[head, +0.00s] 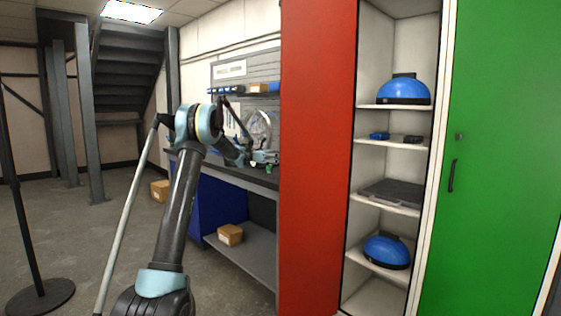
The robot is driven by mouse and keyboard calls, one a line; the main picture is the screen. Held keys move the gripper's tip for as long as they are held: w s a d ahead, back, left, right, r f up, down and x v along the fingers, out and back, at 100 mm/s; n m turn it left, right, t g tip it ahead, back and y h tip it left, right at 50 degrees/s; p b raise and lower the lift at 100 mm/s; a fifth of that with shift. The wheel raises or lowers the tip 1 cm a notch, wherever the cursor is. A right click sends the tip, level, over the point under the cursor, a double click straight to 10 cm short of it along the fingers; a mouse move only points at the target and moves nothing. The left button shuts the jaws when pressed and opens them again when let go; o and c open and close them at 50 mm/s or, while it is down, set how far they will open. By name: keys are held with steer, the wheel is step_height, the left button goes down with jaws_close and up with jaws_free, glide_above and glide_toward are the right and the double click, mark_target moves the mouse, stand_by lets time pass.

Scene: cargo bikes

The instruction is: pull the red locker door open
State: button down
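The red locker door (318,160) is a tall flat red panel right of centre in the head view. The locker's shelved inside (372,82) shows openly to its right, so the door stands open. No handle shows on the red face. My arm rises from the bottom left and bends at the elbow towards the workbench. My gripper (268,158) is small in the picture, left of the red panel and in front of the bench area. It looks apart from the door and appears to hold nothing. Its fingers are too small to tell open from shut.
Blue helmets (403,91) and a dark flat case (391,193) lie on the locker shelves. A green door (500,150) with a black handle stands at right, shut. A workbench (250,175) is behind my arm, with boxes below. A post base (40,297) stands at left.

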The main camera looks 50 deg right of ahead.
mark_target(285, 136)
steer(key=shift+w+f, duration=0.2)
steer(key=c, duration=1.7)
jaws_free()
steer(key=shift+w, duration=0.1)
steer(key=shift+r, duration=0.15)
step_height(285, 136, up, 10)
steer(key=shift+f, duration=0.1)
